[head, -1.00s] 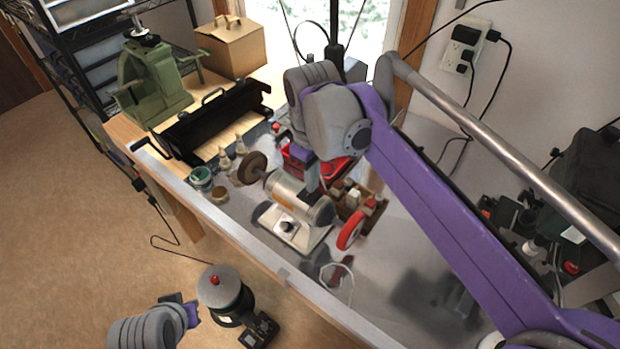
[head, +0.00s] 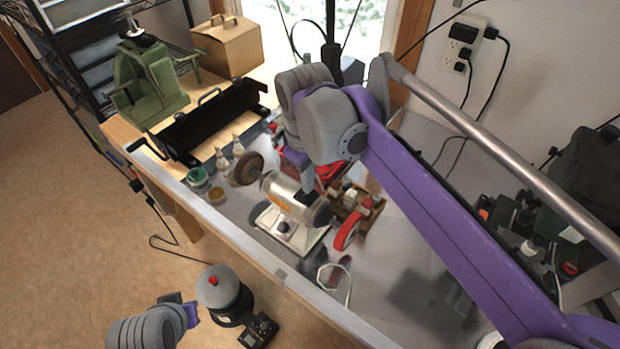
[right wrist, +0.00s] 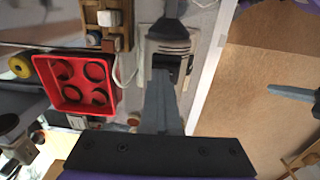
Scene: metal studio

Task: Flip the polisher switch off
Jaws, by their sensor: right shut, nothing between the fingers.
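A small dark switch (head: 283,226) sits on the base front.
The polisher stands near the front edge of the grey-topped bench (head: 262,262). Small jars (head: 198,180) stand at its left, a red tray (right wrist: 75,82) behind it. A grey pot (head: 222,290) is below the bench edge.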

